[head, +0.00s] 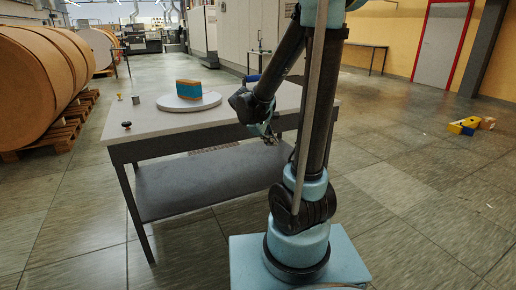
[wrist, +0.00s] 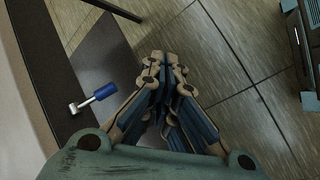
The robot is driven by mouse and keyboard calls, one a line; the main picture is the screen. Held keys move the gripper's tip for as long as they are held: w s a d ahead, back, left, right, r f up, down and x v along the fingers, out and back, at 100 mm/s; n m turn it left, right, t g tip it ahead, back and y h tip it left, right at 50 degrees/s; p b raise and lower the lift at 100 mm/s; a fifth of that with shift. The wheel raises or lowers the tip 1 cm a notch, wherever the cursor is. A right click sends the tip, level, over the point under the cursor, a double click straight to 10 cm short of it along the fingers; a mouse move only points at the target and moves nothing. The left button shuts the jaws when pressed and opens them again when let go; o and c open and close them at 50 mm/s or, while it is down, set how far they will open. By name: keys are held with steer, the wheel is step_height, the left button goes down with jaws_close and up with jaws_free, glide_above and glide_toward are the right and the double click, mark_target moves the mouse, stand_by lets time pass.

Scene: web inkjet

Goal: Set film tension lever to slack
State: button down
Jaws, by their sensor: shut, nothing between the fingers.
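A lever with a blue grip and a metal shank (wrist: 103,92) shows in the wrist view, left of my gripper (wrist: 166,60). Its metal pivot end sits at the table edge and its blue end points out over the lower shelf. In the head view a blue piece (head: 251,78) shows behind my arm; I cannot tell for sure that it is the same lever. No slack marking is readable.
The table (head: 165,138) carries a round turntable (head: 180,107) with a teal and orange block (head: 188,88), plus small knobs on the left. A lower shelf (head: 190,185) lies beneath. Large rolls (head: 40,75) stand at left. The floor to the right is mostly clear.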

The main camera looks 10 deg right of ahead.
steer(key=w+a+f+n+t+h, duration=0.3)
steer(key=w+a+f+n, duration=0.4)
steer(key=w+a+f, duration=0.2)
steer(key=w+a, duration=0.2)
steer(key=w, duration=0.2)
steer(key=shift+w+a+f+n+h, duration=0.15)
steer(key=shift+w+f+n+h, duration=0.05)
steer(key=shift+w+n+h, duration=0.1)
steer(key=w+d+f, duration=0.1)
steer(key=w+d, duration=0.2)
steer(key=d, duration=0.5)
steer(key=shift+w+d+f, duration=0.25)
steer(key=shift+w+d, duration=0.05)
steer(key=shift+w, duration=0.05)
stand_by(0.3)
